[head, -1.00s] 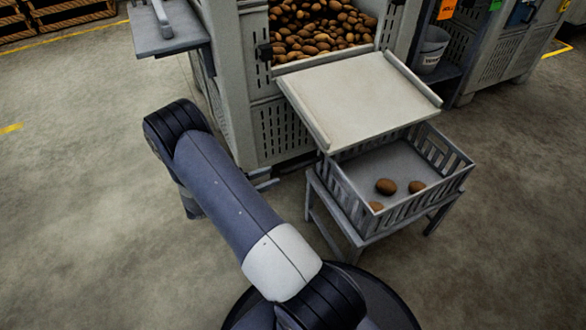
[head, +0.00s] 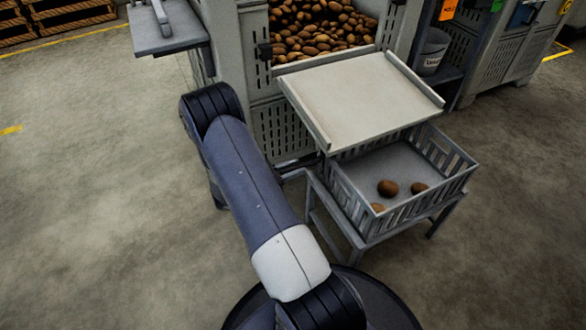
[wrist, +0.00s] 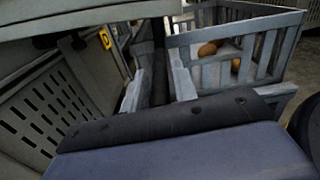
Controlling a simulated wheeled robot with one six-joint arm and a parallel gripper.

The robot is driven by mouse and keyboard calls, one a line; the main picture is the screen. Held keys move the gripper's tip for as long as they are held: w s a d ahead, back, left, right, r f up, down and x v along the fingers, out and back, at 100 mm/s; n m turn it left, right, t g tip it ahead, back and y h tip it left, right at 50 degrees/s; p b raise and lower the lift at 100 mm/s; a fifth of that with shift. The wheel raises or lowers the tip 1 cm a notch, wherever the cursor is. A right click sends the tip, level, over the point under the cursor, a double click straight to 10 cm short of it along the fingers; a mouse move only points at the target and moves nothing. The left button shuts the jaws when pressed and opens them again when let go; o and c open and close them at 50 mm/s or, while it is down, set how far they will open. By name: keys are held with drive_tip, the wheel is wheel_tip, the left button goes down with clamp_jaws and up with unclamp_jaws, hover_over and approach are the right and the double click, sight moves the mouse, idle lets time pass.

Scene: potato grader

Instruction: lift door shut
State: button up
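The door is a pale flat panel (head: 360,98) with raised side edges. It is folded down below the opening of the potato bin (head: 258,125) and slopes out over a slatted crate (head: 440,152). In the wrist view a pale panel (wrist: 80,14) across the top left looks like its underside. My arm reaches toward the bin's front, left of the crate. My gripper is mostly hidden behind my arm in the head view, low by the bin and below the door's level.
The crate holds a few potatoes (head: 388,188) and stands on a low grey stand (head: 345,232), close to my arm. A grey shelf (head: 170,38) juts out at upper left. A bucket (head: 433,50) stands at right. Floor at left is clear.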

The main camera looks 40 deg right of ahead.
clamp_jaws()
idle(0.3)
